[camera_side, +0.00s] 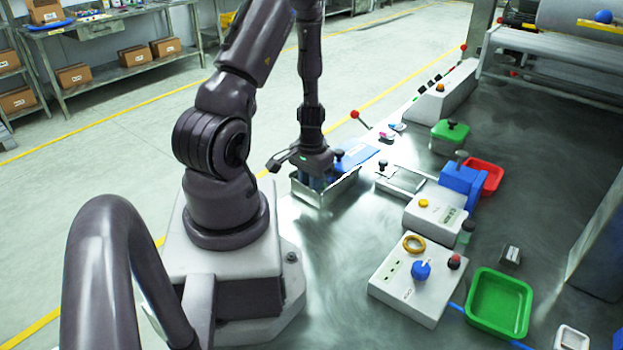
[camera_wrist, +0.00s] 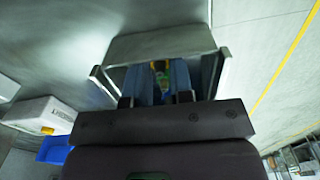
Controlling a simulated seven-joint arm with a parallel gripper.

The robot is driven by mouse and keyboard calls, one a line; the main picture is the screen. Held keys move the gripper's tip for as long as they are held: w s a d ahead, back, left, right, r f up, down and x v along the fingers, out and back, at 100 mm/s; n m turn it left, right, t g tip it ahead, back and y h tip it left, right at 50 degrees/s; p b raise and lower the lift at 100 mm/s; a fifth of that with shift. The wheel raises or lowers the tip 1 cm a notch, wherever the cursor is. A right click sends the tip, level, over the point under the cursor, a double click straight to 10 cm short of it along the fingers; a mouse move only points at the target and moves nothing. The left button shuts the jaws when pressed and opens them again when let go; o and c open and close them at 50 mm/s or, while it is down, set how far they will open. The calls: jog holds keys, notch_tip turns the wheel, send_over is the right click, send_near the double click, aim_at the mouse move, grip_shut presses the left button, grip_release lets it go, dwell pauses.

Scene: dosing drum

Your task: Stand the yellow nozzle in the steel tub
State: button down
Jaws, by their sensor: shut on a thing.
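The steel tub (camera_side: 342,190) stands on the metal table just right of my arm's base. It also shows in the wrist view, with its broad wall (camera_wrist: 160,46) ahead of my fingers. My gripper (camera_side: 317,181) points down with its blue fingers inside the tub's opening. In the wrist view my gripper (camera_wrist: 172,80) is shut on a small yellow piece, which I take for the yellow nozzle (camera_wrist: 160,67). Only a sliver of it shows between the fingers. Its lower end is hidden, so I cannot tell whether it touches the tub floor. The side view hides the nozzle.
Right of the tub are a shallow metal tray (camera_side: 405,178), a blue block (camera_side: 462,182), a red tray (camera_side: 493,177) and a green lidded box (camera_side: 449,134). Control boxes (camera_side: 408,293) and a green tray (camera_side: 500,303) lie nearer. The table's right middle is clear.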

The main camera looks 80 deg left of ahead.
jog(key=shift+a+f, duration=0.1)
jog(key=shift+f, duration=0.1)
dwell(0.6)
jog(key=shift+c, duration=2.2)
grip_release()
jog(key=shift+r, duration=3.55)
